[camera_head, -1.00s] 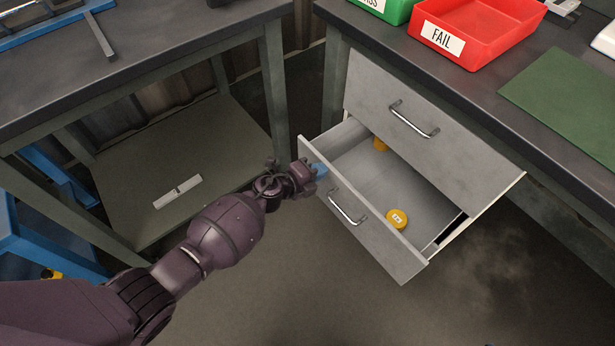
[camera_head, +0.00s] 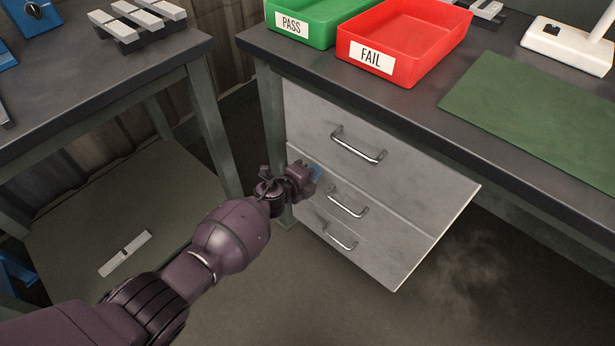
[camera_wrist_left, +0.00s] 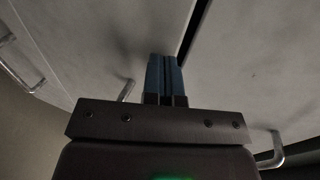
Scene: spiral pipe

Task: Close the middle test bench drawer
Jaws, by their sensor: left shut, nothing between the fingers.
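The middle drawer (camera_head: 375,220) is a grey front with a metal bar handle (camera_head: 347,203), in the bench cabinet below the top drawer. Its front looks flush or almost flush with the other fronts, and its inside is hidden. My left gripper (camera_head: 316,173) is shut and empty, with blue fingertips at the upper left part of the middle drawer front, left of the handle. In the left wrist view the shut blue fingers (camera_wrist_left: 165,75) point at the grey panel, beside a dark seam. I cannot tell if they touch it. My right gripper is out of view.
The top drawer (camera_head: 400,150) and bottom drawer (camera_head: 335,245) look shut. Above them the bench top carries a green PASS tray (camera_head: 312,22), a red FAIL tray (camera_head: 405,35) and a green mat (camera_head: 535,115). Another table (camera_head: 110,75) stands left. Floor before the drawers is clear.

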